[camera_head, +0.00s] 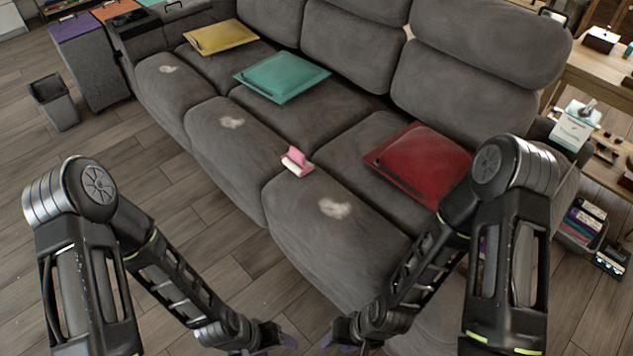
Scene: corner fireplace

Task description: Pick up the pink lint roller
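The pink lint roller (297,161) lies on the front part of the grey sofa's seat, near the gap between two cushions. Its pink handle points up and back. My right gripper (341,333) is low in the picture, in front of the sofa and apart from the roller. My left gripper (280,338) is at the bottom edge, left of the right one, also well below the roller in the picture. The fingers of both are small, dark and partly cut off, so whether they are open or shut does not show clearly.
The grey sofa (205,123) carries a yellow cushion (220,37), a teal cushion (282,76) and a red cushion (420,160). Pale lint patches (334,208) mark the seats. A bin (55,102) stands at left. A wooden table (590,85) is at right. Wood floor (160,190) is free at left.

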